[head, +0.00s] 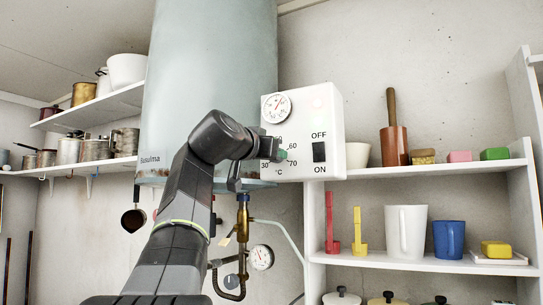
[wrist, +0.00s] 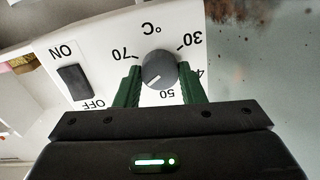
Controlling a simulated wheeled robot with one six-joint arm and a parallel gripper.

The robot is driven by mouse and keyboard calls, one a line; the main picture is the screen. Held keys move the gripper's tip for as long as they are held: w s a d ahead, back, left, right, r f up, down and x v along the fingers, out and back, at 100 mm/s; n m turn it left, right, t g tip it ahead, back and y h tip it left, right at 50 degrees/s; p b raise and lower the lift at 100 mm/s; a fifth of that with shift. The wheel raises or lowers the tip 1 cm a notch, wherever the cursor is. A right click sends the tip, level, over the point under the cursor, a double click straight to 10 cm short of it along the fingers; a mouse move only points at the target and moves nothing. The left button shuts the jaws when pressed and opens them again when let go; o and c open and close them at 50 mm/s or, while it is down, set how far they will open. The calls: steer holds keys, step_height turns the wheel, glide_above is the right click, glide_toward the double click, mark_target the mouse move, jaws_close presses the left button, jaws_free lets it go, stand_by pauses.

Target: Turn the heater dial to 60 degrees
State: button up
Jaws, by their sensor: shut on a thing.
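The heater dial (wrist: 159,67) is a round dark grey knob on the white control box (head: 332,150). My gripper (head: 281,155) reaches it from the left in the head view and hides it there. In the wrist view, which is upside down, the green fingers of my gripper (wrist: 160,76) are shut on the dial's two sides. The dial's white pointer mark points to the lower left, between the 50 label and the 70 label. The 60 label is hidden behind a finger there, but shows in the head view right of the gripper.
A black ON/OFF switch (head: 319,152) sits right of the dial. The pale blue heater tank (head: 190,75) stands left of the box. Shelves (head: 430,262) with cups are at the right.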

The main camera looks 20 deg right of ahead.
steer(key=shift+r, duration=0.2)
stand_by(0.3)
steer(key=o, duration=0.9)
steer(key=shift+o, duration=0.5)
steer(key=shift+w+d+f, duration=0.3)
steer(key=b+v, duration=0.2)
steer(key=v, duration=1.1)
steer(key=shift+s+a+b, duration=0.15)
steer(key=shift+b, duration=0.2)
steer(key=p+x, duration=0.2)
steer(key=x, duration=1)
steer(key=shift+w+d+p, duration=0.25)
steer(key=shift+d+p, duration=0.05)
steer(key=shift+r, duration=0.1)
